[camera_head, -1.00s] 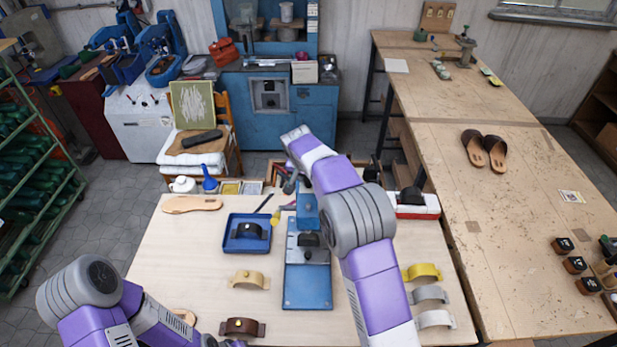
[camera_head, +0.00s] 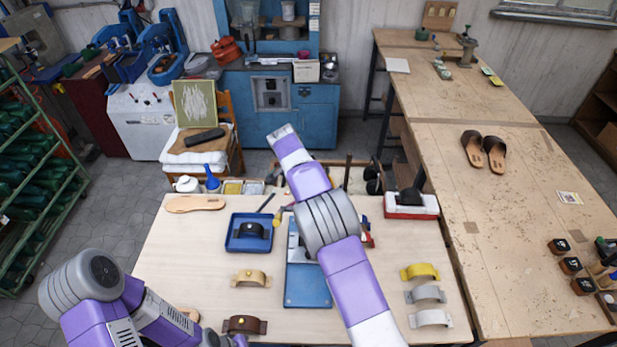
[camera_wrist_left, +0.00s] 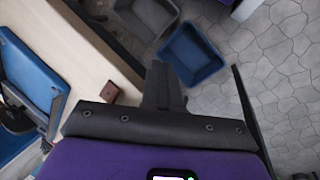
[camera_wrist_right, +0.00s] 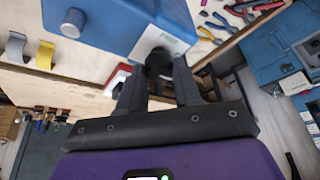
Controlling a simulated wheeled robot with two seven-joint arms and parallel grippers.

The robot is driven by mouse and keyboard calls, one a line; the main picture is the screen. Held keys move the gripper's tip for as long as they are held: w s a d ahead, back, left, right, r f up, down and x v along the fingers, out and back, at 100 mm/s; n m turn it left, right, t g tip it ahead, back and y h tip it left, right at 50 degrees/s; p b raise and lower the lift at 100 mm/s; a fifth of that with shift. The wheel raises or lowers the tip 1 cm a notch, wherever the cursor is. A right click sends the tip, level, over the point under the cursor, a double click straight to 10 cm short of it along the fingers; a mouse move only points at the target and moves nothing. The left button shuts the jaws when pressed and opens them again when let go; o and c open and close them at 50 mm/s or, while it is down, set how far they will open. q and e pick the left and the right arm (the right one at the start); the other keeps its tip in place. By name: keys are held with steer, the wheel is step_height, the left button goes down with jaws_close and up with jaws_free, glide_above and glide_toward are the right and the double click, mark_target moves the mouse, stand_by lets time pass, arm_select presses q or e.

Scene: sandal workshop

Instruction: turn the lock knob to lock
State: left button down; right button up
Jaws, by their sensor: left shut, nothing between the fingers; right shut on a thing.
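The blue press-like fixture (camera_head: 307,285) stands on the pale workbench. Its upper part is mostly hidden behind my right arm in the head view. In the right wrist view its blue body (camera_wrist_right: 105,20) fills the top, with a silver round stud (camera_wrist_right: 73,23) and a white label plate. The black lock knob (camera_wrist_right: 158,56) sits by that plate, between the fingertips of my right gripper (camera_wrist_right: 158,70), which is shut on it. The knob's turn angle is hard to tell. My left gripper (camera_wrist_left: 163,80) is shut and empty, off the bench's edge.
A blue tray (camera_head: 233,246) with a dark strap lies left of the fixture. Tan and brown straps lie nearer. Yellow, grey and white straps (camera_head: 430,318) lie at right. A red-and-white box (camera_head: 411,212) stands at the back right. Grey and blue bins (camera_wrist_left: 192,55) stand on the floor.

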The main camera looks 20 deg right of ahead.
stand_by(0.3)
steer(key=o, duration=1)
steer(key=shift+o, duration=0.2)
steer(key=shift+r, duration=0.1)
steer(key=v, duration=0.7)
steer(key=shift+a+r+b, duration=0.15)
steer(key=shift+r+b, duration=0.05)
steer(key=shift+b, duration=0.2)
